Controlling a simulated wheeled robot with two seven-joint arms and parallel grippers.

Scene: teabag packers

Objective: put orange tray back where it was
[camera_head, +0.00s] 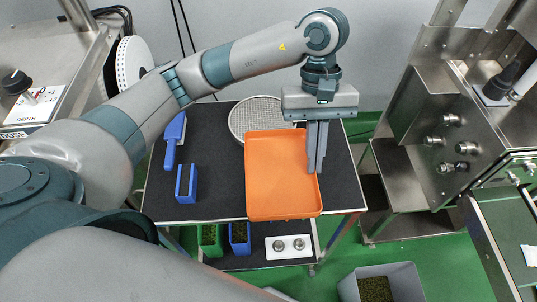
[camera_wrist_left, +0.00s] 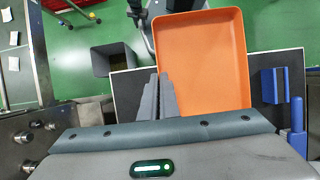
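The orange tray (camera_head: 280,180) is a shallow rectangular tray, empty as far as I can see, at the right part of the black-topped table; its near end reaches the table's front edge. It also shows in the left wrist view (camera_wrist_left: 205,50). My left gripper (camera_head: 317,168) points down at the tray's right wall. Its fingers (camera_wrist_left: 158,85) are close together with the tray's side wall between them, so it looks shut on that wall. I cannot tell whether the tray rests on the table or is slightly raised. My right gripper is not in view.
A round sieve (camera_head: 258,113) lies behind the tray, partly covered. A blue scoop (camera_head: 174,140) and a blue holder (camera_head: 186,184) stand on the table's left. Containers and a white plate (camera_head: 289,247) sit on the lower shelf. A steel machine (camera_head: 455,120) stands right; a grey bin (camera_head: 383,283) is on the floor.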

